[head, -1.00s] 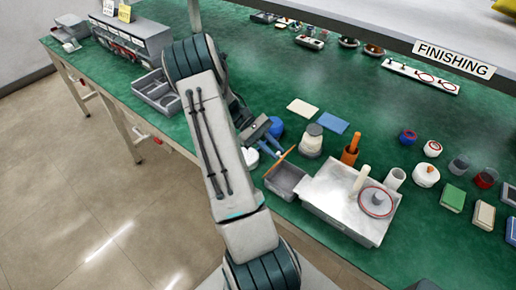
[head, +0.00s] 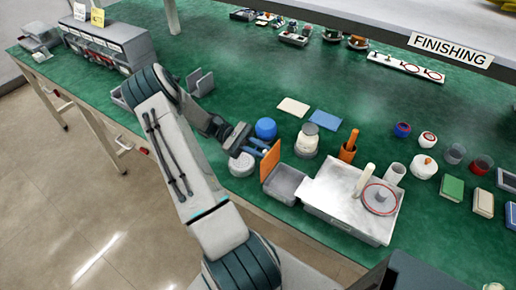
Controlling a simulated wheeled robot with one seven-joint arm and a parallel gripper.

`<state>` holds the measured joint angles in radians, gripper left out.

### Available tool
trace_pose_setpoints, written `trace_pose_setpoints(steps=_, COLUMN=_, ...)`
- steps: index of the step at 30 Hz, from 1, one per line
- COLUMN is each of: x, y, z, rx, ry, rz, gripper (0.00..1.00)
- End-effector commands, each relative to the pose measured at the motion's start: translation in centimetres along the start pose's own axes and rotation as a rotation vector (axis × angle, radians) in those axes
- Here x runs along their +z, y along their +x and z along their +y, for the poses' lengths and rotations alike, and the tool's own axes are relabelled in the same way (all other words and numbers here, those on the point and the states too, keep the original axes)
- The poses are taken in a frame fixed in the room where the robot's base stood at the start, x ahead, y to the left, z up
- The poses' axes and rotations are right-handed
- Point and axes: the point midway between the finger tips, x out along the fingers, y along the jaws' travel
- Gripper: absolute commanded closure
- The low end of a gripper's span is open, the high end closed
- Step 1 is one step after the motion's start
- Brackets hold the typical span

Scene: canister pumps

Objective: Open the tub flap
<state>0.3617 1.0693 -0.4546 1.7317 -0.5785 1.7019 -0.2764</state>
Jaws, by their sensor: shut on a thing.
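The tub flap (head: 269,163) is an orange panel standing roughly upright at the left side of a small grey tub (head: 289,186). The tub's inside shows from above and looks empty. My gripper (head: 262,149), with blue fingers, comes from the left and is shut on the flap near its upper left edge. The exact contact between fingertips and flap is too small to see clearly.
A metal tray (head: 335,192) with a white cylinder and a red-ringed disc adjoins the tub on the right. A blue-lidded jar (head: 266,128), a cream jar (head: 307,141) and a white round container (head: 242,165) stand close by.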

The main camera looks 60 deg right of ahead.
Motion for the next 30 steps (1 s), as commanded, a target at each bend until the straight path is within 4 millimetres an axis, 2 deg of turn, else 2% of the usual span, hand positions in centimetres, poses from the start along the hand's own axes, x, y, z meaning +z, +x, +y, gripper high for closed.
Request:
trace_pose_setpoints(steps=8, x=0.0, y=0.0, z=0.0, rx=0.003, ry=0.0, rz=0.001, gripper=1.0)
trace_pose_setpoints(steps=9, x=0.0, y=0.0, z=0.0, rx=0.003, ry=0.0, rz=0.001, gripper=0.72)
trace_pose_setpoints(steps=10, x=0.0, y=0.0, z=0.0, rx=0.003, ry=0.0, rz=0.001, gripper=0.64)
trace_pose_setpoints(steps=11, x=0.0, y=0.0, z=0.0, rx=0.003, ry=0.0, rz=0.001, gripper=0.61)
trace_pose_setpoints(steps=22, x=-0.1, y=-0.7, z=-0.1, rx=0.005, ry=0.0, rz=0.002, gripper=0.61)
trace_pose_setpoints(steps=26, x=-0.3, y=-2.5, z=-0.1, rx=0.006, ry=0.001, rz=0.004, gripper=0.61)
trace_pose_setpoints(steps=30, x=-0.4, y=-5.5, z=-0.1, rx=0.006, ry=0.001, rz=0.005, gripper=0.61)
